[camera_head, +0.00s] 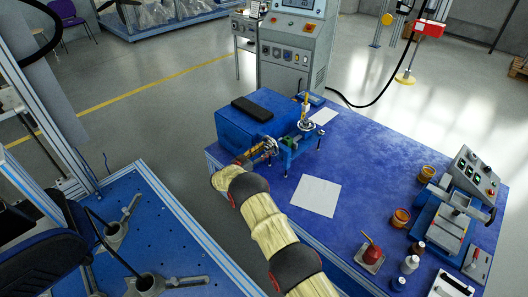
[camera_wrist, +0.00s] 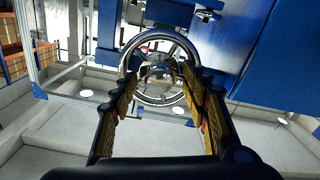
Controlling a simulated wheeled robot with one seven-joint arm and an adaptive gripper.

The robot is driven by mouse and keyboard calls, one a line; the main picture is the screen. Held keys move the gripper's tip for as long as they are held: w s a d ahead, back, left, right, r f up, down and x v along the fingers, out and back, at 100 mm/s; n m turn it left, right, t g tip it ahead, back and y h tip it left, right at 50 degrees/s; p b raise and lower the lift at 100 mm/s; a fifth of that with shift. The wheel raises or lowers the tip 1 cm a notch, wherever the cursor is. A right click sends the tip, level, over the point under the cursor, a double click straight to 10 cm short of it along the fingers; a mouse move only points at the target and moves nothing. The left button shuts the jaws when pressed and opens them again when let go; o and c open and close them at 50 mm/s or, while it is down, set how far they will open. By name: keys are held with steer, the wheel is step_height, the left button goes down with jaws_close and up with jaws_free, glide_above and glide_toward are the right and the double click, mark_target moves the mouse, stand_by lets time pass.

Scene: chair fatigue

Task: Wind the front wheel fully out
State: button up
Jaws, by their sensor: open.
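A chrome handwheel (camera_wrist: 150,100) faces my gripper in the wrist view, with its hub and a smaller ring visible inside the rim. In the head view this front wheel (camera_head: 271,146) sits on the near end of a blue machine (camera_head: 290,150) on the blue bench. My gripper (camera_wrist: 160,82) is open, its two yellow-and-black fingers spread before the wheel, one on each side of its centre. In the head view my gripper (camera_head: 254,156) is right at the wheel. I cannot tell whether the fingers touch the rim.
A blue box (camera_head: 240,130) with a black top piece stands beside the machine. A second wheel (camera_head: 306,125) lies flat on top of the machine. White sheets (camera_head: 316,196), pots and bottles lie to the right on the bench (camera_head: 370,150). Floor shows beyond the bench's left edge.

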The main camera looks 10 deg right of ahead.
steer(key=shift+c, duration=0.7)
steer(key=c, duration=1)
